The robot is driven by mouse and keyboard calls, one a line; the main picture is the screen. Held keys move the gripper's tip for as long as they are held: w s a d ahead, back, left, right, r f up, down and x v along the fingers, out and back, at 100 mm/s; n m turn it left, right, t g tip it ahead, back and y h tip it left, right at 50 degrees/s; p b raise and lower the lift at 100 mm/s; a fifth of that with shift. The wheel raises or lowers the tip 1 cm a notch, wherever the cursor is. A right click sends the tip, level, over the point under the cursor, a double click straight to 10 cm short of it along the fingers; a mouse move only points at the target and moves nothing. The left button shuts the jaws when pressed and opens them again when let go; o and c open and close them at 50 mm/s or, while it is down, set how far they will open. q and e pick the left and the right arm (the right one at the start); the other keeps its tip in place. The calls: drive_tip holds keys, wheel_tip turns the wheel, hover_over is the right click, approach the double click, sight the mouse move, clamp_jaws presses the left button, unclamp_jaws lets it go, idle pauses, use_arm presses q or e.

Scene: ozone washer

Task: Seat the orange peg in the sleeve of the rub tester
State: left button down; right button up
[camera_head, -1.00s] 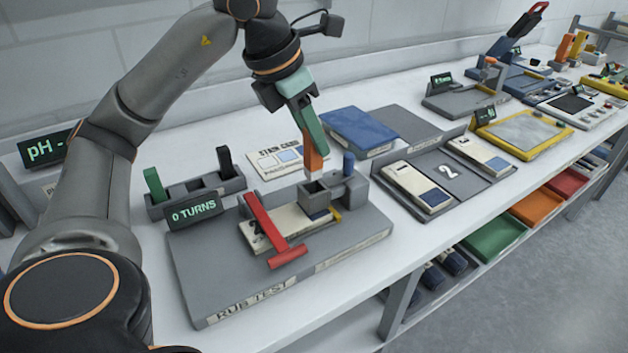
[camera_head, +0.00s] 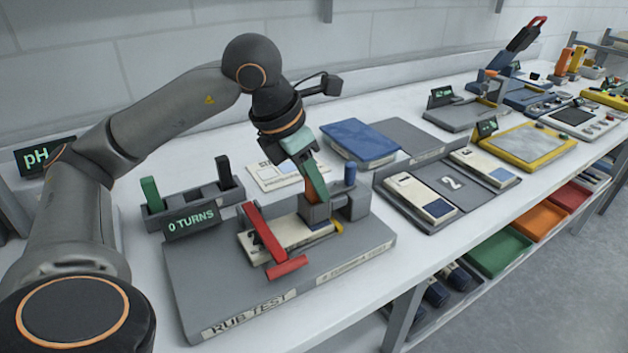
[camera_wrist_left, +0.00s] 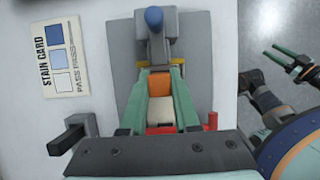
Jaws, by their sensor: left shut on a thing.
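My left gripper (camera_head: 316,186) is shut on the orange peg (camera_head: 310,190) and points down at the rub tester (camera_head: 200,285). The peg is just at the grey sleeve (camera_head: 317,211), its pale lower end out of sight in the head view. I cannot tell how deep it sits.
A blue post (camera_head: 350,173) stands close behind the sleeve. A red T-shaped clamp (camera_head: 262,235) lies across the pale card (camera_head: 290,235) on the base. A stain card (camera_head: 280,175) and blue pad (camera_head: 358,144) lie behind. A numbered tray (camera_head: 450,185) is to the right.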

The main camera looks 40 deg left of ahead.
use_arm(q)
drive_tip(key=shift+f, duration=0.25)
drive_tip(key=c, duration=0.7)
unclamp_jaws()
drive_tip(key=shift+s, duration=0.1)
drive_tip(key=shift+o, duration=0.2)
drive_tip(key=shift+d, duration=0.1)
use_arm(e)
drive_tip(key=shift+s+f, duration=0.15)
drive_tip(key=shift+s, duration=0.05)
use_arm(q)
drive_tip(key=shift+f, duration=0.1)
drive_tip(key=shift+r+p, duration=0.3)
drive_tip(key=shift+r, duration=0.05)
drive_tip(key=p+v, duration=0.3)
drive_tip(key=v, duration=0.9)
drive_tip(key=shift+r, duration=0.2)
use_arm(e)
drive_tip(key=shift+s+d+r, duration=0.15)
drive_tip(key=shift+d+r, duration=0.3)
drive_tip(key=shift+r, duration=0.05)
drive_tip(key=shift+s+d+r, duration=0.15)
drive_tip(key=shift+d+r, duration=0.3)
drive_tip(key=shift+r, duration=0.05)
